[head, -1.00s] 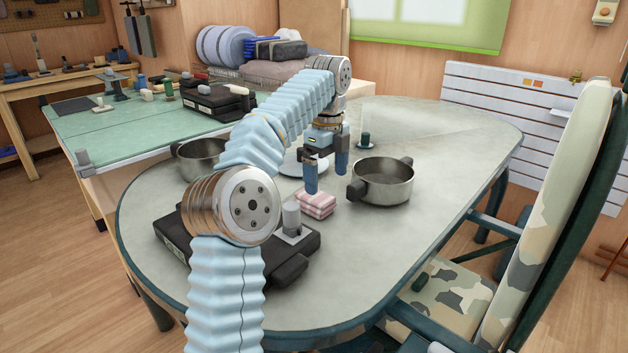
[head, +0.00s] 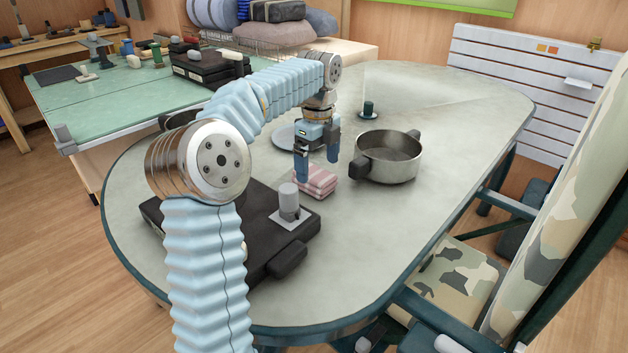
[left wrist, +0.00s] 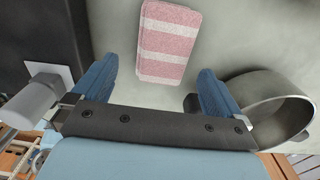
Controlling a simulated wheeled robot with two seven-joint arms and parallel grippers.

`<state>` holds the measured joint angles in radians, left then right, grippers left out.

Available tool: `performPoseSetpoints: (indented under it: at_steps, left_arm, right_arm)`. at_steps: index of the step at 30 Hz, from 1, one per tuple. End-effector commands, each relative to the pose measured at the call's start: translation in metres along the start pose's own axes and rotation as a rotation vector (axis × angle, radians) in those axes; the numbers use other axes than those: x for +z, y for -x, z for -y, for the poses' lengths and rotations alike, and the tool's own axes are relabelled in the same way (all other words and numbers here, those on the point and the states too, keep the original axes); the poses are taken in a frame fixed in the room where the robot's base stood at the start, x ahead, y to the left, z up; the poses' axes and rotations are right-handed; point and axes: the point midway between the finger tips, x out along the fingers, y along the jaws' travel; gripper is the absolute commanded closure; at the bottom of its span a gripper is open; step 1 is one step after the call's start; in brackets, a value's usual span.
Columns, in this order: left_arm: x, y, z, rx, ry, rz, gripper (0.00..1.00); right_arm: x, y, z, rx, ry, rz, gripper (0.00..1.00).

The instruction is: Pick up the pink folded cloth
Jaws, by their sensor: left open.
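The pink folded cloth (head: 314,182) with white stripes lies flat on the oval grey table (head: 400,245). It also shows at the top middle of the left wrist view (left wrist: 168,42). My right gripper is not in view.
A steel pot (head: 388,160) stands close to the right of the cloth. A black case (head: 250,225) with a grey knob lies to the left. A plate (head: 290,136) sits behind the gripper. A small dark cup (head: 368,109) stands farther back. The table's front right is clear.

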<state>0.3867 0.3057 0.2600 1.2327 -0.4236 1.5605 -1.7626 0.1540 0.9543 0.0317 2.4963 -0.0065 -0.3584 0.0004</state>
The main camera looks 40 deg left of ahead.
Motion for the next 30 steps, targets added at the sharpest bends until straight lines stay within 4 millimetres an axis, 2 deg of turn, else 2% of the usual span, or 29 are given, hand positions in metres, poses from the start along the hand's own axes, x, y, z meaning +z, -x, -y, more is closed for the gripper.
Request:
performPoseSetpoints:
  at_steps: [3, 8, 16, 27, 30]
  left_arm:
    - [0.001, -0.02, 0.001, 0.005, 0.0, -0.001, 0.0]
    - [0.001, -0.041, 0.002, 0.003, -0.001, 0.0, 0.0]
    - [0.001, -0.046, 0.002, 0.001, -0.001, 0.0, 0.0]
    - [0.001, -0.046, 0.002, 0.001, -0.001, 0.0, 0.55]
    - [0.001, -0.046, 0.002, 0.0, 0.0, 0.0, 0.56]
  right_arm:
    - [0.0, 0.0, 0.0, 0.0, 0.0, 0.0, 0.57]
    - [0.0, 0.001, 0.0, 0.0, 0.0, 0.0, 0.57]
    - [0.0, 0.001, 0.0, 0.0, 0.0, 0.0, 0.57]
    - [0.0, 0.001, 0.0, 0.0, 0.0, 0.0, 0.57]
    - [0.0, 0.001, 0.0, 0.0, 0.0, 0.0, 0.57]
